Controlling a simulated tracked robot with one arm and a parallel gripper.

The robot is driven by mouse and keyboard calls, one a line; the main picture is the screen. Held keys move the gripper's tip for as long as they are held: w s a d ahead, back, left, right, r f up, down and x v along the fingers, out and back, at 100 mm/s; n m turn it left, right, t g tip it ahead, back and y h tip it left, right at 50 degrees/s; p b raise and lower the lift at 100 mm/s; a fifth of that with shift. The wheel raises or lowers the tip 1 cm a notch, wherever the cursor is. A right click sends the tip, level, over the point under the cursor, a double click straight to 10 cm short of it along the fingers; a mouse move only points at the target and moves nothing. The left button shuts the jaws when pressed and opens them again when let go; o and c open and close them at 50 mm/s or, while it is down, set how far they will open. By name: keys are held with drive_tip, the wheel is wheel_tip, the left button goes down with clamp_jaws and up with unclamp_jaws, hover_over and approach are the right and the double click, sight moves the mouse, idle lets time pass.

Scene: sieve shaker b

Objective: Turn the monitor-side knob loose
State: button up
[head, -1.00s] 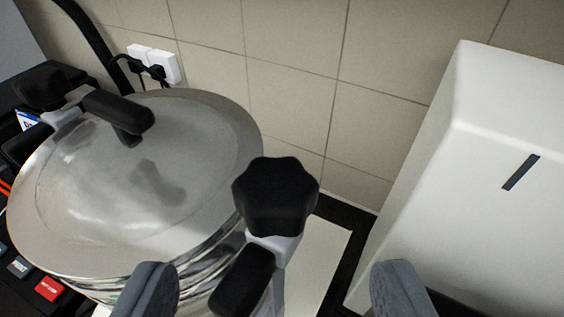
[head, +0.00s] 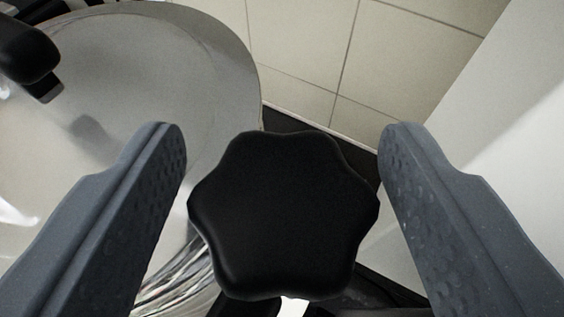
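A black star-shaped knob (head: 284,215) fills the middle of the head view, its top face toward the camera. It stands at the right side of the sieve stack's shiny metal lid (head: 165,70). My gripper (head: 282,140) is open, with one grey finger on each side of the knob. A gap shows between the left finger and the knob. The right finger is very close to the knob's right edge; I cannot tell whether it touches. The clamp under the knob is mostly hidden by it.
A black lid handle (head: 25,52) is at the upper left. A white housing (head: 510,130) rises close on the right, behind the right finger. A dark edge (head: 320,138) runs behind the knob.

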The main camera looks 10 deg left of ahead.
drive_tip(key=c, duration=0.8)
drive_tip(key=shift+d, duration=0.25)
drive_tip(key=shift+a, duration=0.1)
drive_tip(key=shift+a, duration=0.1)
drive_tip(key=shift+m+h, duration=0.4)
drive_tip(key=shift+h, duration=0.1)
drive_tip(key=shift+m+t+h, duration=0.3)
drive_tip(key=shift+m+h, duration=0.6)
drive_tip(key=shift+h, duration=0.2)
drive_tip(key=shift+m+h, duration=1.1)
drive_tip(key=shift+h, duration=0.1)
drive_tip(key=shift+m+h+p, duration=0.5)
drive_tip(key=shift+m+h, duration=0.1)
drive_tip(key=shift+h, duration=0.1)
